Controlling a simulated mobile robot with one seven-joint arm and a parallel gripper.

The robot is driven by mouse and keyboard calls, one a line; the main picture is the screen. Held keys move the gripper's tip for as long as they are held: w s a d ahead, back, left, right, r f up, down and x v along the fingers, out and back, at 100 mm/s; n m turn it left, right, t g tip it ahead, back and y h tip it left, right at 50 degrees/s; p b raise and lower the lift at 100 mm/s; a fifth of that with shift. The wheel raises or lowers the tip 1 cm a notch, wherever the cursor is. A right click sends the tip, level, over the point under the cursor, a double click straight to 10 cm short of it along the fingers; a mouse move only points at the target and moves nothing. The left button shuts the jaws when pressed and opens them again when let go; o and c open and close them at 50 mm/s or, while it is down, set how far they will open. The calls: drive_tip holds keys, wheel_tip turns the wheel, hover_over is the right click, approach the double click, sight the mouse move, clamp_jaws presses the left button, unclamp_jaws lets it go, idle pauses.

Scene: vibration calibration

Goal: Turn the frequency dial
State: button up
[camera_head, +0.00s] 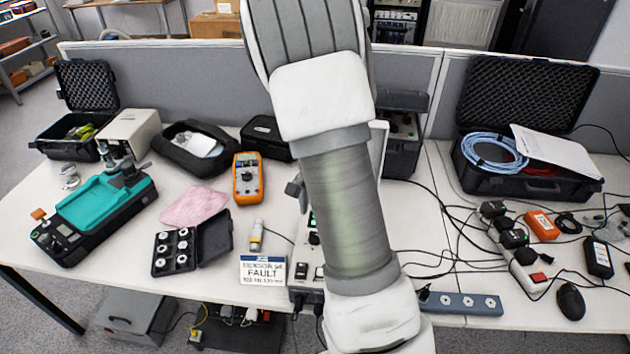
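My arm crosses the middle of the view from top to bottom. My gripper is not visible, either hidden by the arm or out of frame. Behind the arm, a control unit (301,283) stands on the table near the front edge. Only its left strip shows, with a dark knob (313,238) and switches; the rest is hidden. A black case device with a teal top (100,205) sits at the left, with a small control panel (62,236) at its front left. I cannot tell which control is the frequency dial.
An orange multimeter (248,178), a pink cloth (194,206) and an open weight case (172,252) lie further left. Cables, a power strip (460,303) and a mouse (570,301) are at right.

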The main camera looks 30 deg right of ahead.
wheel_tip(320, 180, up, 10)
drive_tip(key=p, duration=0.1)
idle(0.5)
drive_tip(key=s+a+r+n+t, duration=0.2)
drive_tip(key=s+a+r+n, duration=0.4)
drive_tip(key=s, duration=0.3)
drive_tip(key=s+a+r+n+t, duration=0.3)
drive_tip(key=s+a+r+n, duration=0.3)
drive_tip(key=s+r, duration=0.3)
drive_tip(key=shift+s+a+n+t, duration=0.3)
drive_tip(key=shift+s+a+n, duration=0.05)
drive_tip(key=shift+n, duration=0.15)
